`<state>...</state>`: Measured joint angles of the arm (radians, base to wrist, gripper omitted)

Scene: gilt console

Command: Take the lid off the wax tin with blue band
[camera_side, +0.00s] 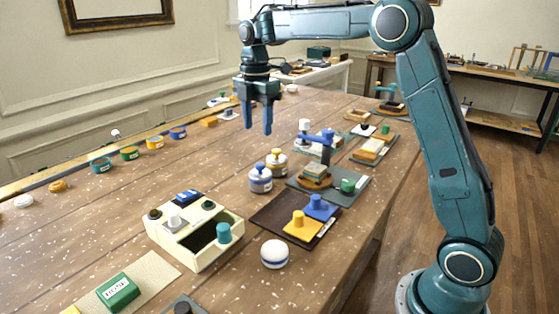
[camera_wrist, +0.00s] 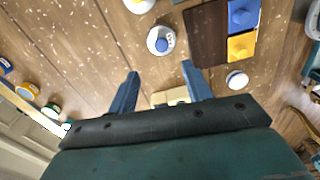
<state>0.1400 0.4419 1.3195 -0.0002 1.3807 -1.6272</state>
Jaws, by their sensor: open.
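The wax tin with the blue band (camera_side: 260,184) is white and stands upright on the table, with its lid on and a blue knob on top. In the wrist view the tin (camera_wrist: 153,46) shows from above, just beyond my fingertips. My gripper (camera_side: 258,122) is open and empty, pointing down well above the table. Its two blue fingers (camera_wrist: 161,68) are spread apart in the wrist view, touching nothing. A similar white tin with a yellow knob (camera_side: 276,164) stands close behind the blue-banded one.
A cream box with knobs (camera_side: 172,245) stands left of a white round piece with a blue stripe (camera_side: 274,255). A dark mat (camera_side: 270,216) holds a yellow and a blue block. A fixture with a blue post (camera_side: 326,154) stands right of the tins. Bare table lies left of them.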

